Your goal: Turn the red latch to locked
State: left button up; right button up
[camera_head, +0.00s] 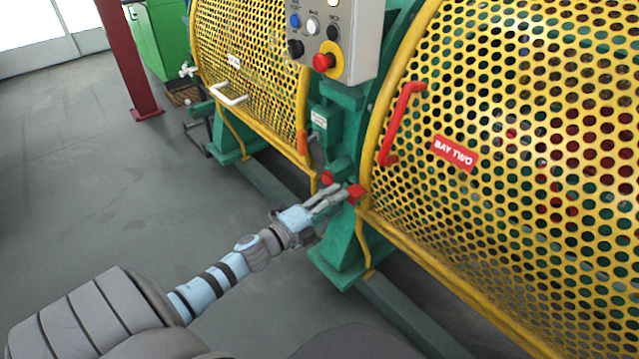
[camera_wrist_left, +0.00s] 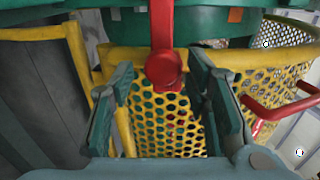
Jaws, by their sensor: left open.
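The red latch (camera_head: 356,193) sits on the green frame at the lower left edge of the bay two guard. In the head view only red bits of it show around my fingertips. My left gripper (camera_head: 338,193) reaches it from the front left, and its fingers are apart. In the left wrist view the latch's round red hub (camera_wrist_left: 163,69) lies between the fingertips, with its red bar standing upward from it. The open fingers (camera_wrist_left: 163,88) flank the hub with gaps on both sides. My right gripper is in neither view.
The yellow perforated bay two guard (camera_head: 530,150) with its red handle (camera_head: 399,125) is right of the latch. A control box (camera_head: 340,35) with a red stop button (camera_head: 323,62) hangs above. Another yellow guard (camera_head: 250,60) stands left. The grey floor (camera_head: 90,180) at left is clear.

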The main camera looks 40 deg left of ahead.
pick_arm(q)
jog(key=s+a, duration=0.2)
jog(key=s, duration=0.9)
jog(key=shift+s+a, duration=0.1)
